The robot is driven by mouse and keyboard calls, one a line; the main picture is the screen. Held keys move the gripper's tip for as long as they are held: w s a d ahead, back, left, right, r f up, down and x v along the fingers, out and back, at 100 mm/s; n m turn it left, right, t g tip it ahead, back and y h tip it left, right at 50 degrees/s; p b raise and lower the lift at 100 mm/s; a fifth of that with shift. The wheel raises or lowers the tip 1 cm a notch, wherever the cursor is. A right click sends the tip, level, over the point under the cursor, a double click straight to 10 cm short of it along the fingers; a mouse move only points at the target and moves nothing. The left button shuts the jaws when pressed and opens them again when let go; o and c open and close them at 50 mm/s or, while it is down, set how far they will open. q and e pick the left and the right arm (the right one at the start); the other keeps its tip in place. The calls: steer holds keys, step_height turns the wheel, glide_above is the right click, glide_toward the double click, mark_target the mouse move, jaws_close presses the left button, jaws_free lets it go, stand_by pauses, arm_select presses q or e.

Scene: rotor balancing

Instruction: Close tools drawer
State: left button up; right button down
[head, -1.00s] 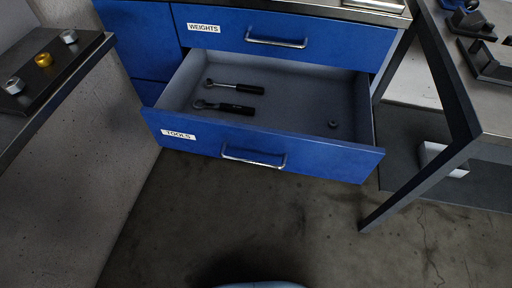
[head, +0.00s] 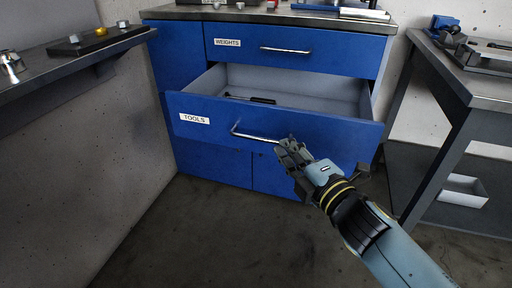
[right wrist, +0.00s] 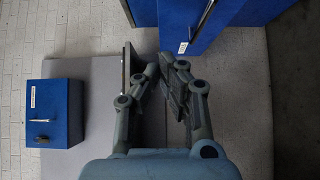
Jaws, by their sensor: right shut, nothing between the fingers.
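The tools drawer (head: 225,116) stands pulled out below the weights drawer in the blue cabinet. Its blue front carries a TOOLS label and a bar handle (head: 255,137). Dark-handled tools (head: 250,99) lie inside. My right gripper (head: 287,148) is shut and empty, close to the right end of the handle in the head view; whether it touches the front I cannot tell. In the right wrist view its fingers (right wrist: 163,68) point up toward a blue drawer front (right wrist: 182,25) with a bar handle at the upper right. My left gripper is not in view.
The weights drawer (head: 300,57) above is shut. A bench (head: 60,75) with small metal parts stands at the left. A grey table (head: 490,88) with a leg close to the drawer's right side stands at the right. The floor (head: 220,235) in front is clear.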

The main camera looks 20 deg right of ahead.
steer(key=w, duration=0.4)
steer(key=w+f+b, duration=0.1)
steer(key=w, duration=0.3)
steer(key=w+b, duration=0.1)
steer(key=w, duration=0.4)
steer(key=shift+w+f, duration=0.1)
steer(key=shift+f, duration=0.1)
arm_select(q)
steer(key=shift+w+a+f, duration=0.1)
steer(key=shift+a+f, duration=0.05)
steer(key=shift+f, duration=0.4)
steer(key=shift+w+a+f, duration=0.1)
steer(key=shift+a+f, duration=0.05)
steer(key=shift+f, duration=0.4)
arm_select(e)
steer(key=shift+w+d+r, duration=0.1)
steer(key=shift+w+d, duration=0.1)
steer(key=shift+w, duration=0.1)
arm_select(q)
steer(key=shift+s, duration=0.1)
arm_select(e)
steer(key=shift+w, duration=0.1)
